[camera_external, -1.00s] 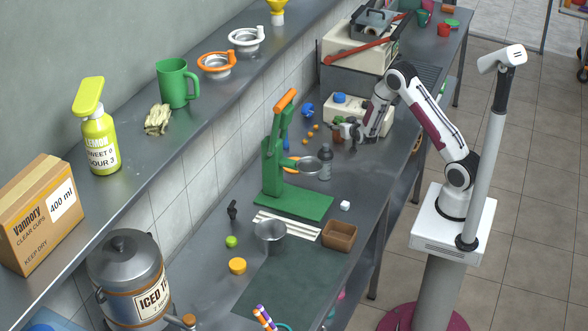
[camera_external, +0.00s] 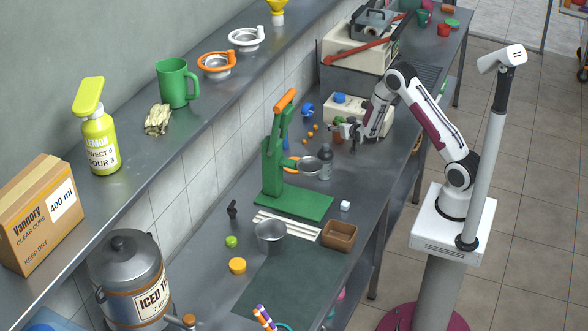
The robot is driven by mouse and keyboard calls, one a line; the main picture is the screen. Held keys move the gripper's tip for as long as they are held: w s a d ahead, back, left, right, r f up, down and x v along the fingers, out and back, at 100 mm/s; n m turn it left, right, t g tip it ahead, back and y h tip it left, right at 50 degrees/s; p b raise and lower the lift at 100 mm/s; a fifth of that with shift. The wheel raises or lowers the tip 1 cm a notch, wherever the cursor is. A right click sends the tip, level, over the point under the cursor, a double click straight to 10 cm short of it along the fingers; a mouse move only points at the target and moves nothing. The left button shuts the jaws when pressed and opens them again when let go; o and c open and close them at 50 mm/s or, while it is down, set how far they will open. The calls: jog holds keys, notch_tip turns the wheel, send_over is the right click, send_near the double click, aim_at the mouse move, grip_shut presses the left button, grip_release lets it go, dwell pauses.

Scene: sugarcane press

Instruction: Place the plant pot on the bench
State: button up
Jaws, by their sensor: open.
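The plant pot (camera_external: 337,138) is a small reddish-brown pot with a bit of green at its top. It stands at the back part of the grey metal bench (camera_external: 372,178), in front of a cream box. My gripper (camera_external: 350,133) is open, low over the bench and just to the right of the pot. The gripper is small here and partly overlaps the pot's surroundings, so I cannot tell whether its fingers touch the pot.
The cream box (camera_external: 372,122) is close behind my gripper. A brown tray (camera_external: 340,235) and metal cup (camera_external: 269,236) stand nearer. Bench is clear right of the bottle.

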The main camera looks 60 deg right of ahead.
jog(key=shift+r, duration=0.15)
jog(key=v, duration=1.2)
dwell(0.6)
jog(key=s+a+r+n+y, duration=0.2)
jog(key=a+r+y, duration=0.3)
jog(key=a, duration=0.4)
jog(key=s+a+r+n+y, duration=0.2)
jog(key=a+r+n+y, duration=0.1)
jog(key=a+r, duration=0.55)
jog(key=s+a+r+n+g, duration=0.2)
jog(key=s+a, duration=0.1)
jog(key=s, duration=0.9)
jog(key=s+a+r+n+g+y, duration=0.1)
jog(key=s+a+r+n+g, duration=0.1)
jog(key=s, duration=1)
jog(key=shift+s+a+r+y, duration=0.2)
jog(key=shift+s+a+y, duration=0.15)
jog(key=shift+a, duration=0.2)
